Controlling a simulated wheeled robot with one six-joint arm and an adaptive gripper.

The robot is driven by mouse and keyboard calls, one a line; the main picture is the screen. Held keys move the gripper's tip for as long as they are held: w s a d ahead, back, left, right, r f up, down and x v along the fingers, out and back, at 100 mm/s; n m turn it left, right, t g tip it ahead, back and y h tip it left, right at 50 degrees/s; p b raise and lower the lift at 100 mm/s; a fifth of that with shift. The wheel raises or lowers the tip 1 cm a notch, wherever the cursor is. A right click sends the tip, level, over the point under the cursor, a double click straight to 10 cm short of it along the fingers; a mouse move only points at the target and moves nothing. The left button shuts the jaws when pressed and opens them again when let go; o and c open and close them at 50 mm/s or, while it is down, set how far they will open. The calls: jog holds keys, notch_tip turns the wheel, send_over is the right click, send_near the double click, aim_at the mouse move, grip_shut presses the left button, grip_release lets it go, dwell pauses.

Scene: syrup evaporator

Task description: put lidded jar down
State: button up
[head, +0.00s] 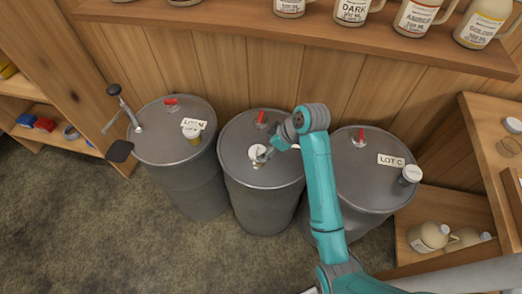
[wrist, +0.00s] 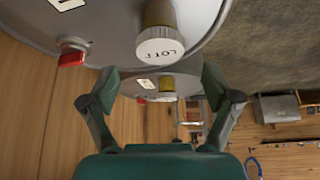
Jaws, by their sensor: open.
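The lidded jar, with amber contents and a white lid lettered "LOT" plus an unclear last character, shows in the wrist view (wrist: 160,45). It stands on the middle drum's grey top, seen upside down there. In the head view its white lid (head: 257,153) shows beside my gripper (head: 267,153), which partly hides it. In the wrist view my gripper (wrist: 160,84) has its two fingers spread apart with nothing held between them. The jar lies just beyond the fingertips, apart from them.
The middle drum (head: 262,190) stands between a left drum (head: 175,165) and a right drum (head: 360,175). Each outer drum bears another white-lidded jar, left (head: 192,133) and right (head: 410,174). Red bungs stand on the tops. A shelf (head: 320,30) of jugs overhangs behind.

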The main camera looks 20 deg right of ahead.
jog(key=v, duration=0.5)
jog(key=s+a+f+m, duration=0.1)
jog(key=s+f, duration=0.1)
jog(key=f, duration=0.1)
jog(key=s+a+f+m+t, duration=0.1)
jog(key=s+f, duration=0.1)
jog(key=f, duration=0.1)
jog(key=s+a+f+m+t+h, duration=0.1)
jog(key=s+f, duration=0.2)
jog(key=shift+s+a+f, duration=0.1)
jog(key=s+f+m+t+h, duration=0.2)
jog(key=s+f+m+t, duration=0.1)
jog(key=s, duration=0.8)
jog(key=s+r+m+t, duration=0.1)
jog(key=s+r+t, duration=0.1)
jog(key=s+r, duration=0.5)
jog(key=s+a+r+m+t+h, duration=0.1)
jog(key=s+r+t, duration=0.2)
jog(key=s+r, duration=0.5)
jog(key=s, duration=0.6)
jog(key=shift+s+a+r+m, duration=0.25)
jog(key=shift+s+r+m, duration=0.05)
jog(key=shift+s+r, duration=0.05)
